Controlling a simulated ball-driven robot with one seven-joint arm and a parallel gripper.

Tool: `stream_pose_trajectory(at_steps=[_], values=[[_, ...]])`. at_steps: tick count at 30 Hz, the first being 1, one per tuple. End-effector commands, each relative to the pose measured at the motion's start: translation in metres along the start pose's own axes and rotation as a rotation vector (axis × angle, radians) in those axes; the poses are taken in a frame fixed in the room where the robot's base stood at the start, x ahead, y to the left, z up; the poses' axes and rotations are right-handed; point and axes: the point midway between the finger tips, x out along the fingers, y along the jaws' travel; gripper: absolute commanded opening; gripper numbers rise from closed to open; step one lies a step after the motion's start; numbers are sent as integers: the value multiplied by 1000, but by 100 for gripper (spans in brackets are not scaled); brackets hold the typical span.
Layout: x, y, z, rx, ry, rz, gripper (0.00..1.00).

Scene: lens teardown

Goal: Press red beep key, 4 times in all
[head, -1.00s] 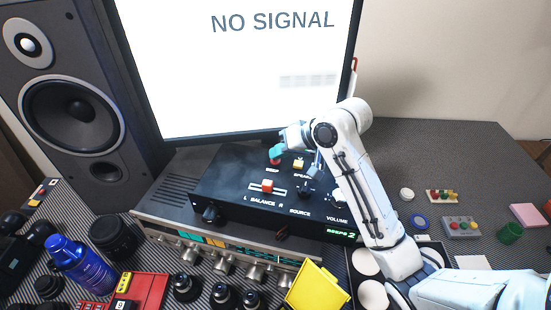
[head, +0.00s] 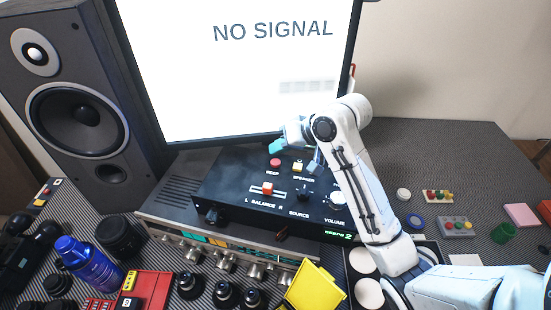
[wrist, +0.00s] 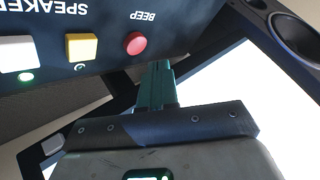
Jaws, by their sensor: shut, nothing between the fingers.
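The round red beep key (head: 275,162) sits at the back left of the black control box (head: 235,178), above the word BEEP. In the wrist view the red key (wrist: 136,43) is in full sight, with nothing on it. My gripper (head: 277,146) is shut and empty, its teal fingers pointing toward the key. In the wrist view the fingertips (wrist: 157,68) are apart from the key, just beside it. The green display (head: 338,236) on the box front seems to read BEEPS 2.
A yellow speaker key (head: 298,166) stands right of the red key, and a red balance slider (head: 267,188) is in front. The monitor (head: 245,80) rises close behind. A yellow tray (head: 315,287) and several dark knobs are at the front.

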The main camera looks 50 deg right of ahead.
Motion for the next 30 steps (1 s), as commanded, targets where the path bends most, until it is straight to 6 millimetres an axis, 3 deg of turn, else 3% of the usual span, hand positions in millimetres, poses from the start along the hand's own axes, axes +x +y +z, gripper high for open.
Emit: stream_pose_trajectory(at_steps=[12, 30], values=[[-28, -20, -20, -1, -1, 0, 0], [-27, -19, -19, 0, 0, 1, 0]])
